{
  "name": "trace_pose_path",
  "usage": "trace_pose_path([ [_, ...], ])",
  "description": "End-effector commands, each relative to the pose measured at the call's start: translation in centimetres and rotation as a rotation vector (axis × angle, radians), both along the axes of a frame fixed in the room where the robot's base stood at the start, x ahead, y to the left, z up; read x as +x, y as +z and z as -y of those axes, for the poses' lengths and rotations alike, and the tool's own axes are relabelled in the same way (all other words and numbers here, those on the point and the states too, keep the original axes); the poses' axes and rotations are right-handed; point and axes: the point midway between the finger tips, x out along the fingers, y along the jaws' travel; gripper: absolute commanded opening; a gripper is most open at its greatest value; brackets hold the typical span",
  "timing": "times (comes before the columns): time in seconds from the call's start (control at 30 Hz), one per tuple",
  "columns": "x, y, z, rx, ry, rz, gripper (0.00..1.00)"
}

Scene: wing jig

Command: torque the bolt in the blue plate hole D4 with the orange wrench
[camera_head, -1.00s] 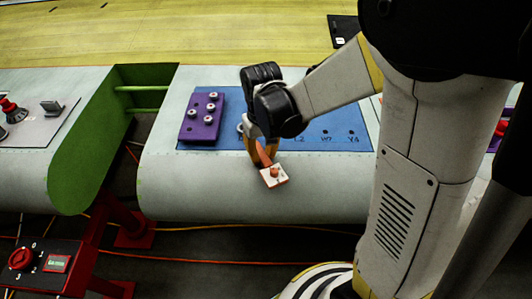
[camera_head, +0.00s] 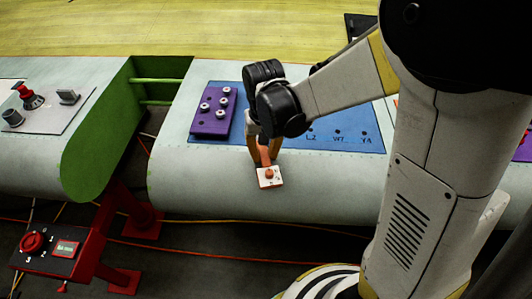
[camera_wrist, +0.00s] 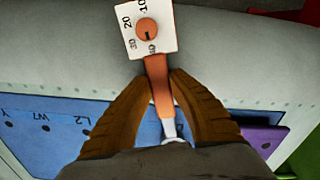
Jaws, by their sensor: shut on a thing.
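My gripper (camera_head: 264,158) is shut on the orange wrench (camera_head: 265,157), in front of the blue plate's near edge. In the wrist view the wrench's orange handle (camera_wrist: 159,88) lies between the brown fingers. A white dial card (camera_wrist: 150,30) marked 10, 20 and 30 is at one end, and a silver shaft (camera_wrist: 171,132) runs back toward the palm. The blue plate (camera_head: 345,118) lies on the pale wing section, with holes marked L2, W7 and Y4 in view. I see no D4 label; my wrist and gripper cover part of the plate. I cannot make out the bolt.
A purple block (camera_head: 213,123) with several pale round pieces sits on the blue plate's left end. Left, past a green-sided gap, a grey panel (camera_head: 50,112) carries a red-topped piece. A red control box (camera_head: 47,250) with knob and display stands at front left.

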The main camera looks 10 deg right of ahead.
Motion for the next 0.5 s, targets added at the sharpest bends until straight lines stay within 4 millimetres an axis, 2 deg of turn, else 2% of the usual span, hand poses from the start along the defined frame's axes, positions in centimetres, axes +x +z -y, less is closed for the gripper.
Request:
trace_pose_path([
  [0.17, 0.0, 0.0, -0.2, 0.0, -0.013, 0.0, 0.0],
  [0.5, 0.4, -0.1, -2.3, 0.0, -0.174, 0.0, 0.0],
])
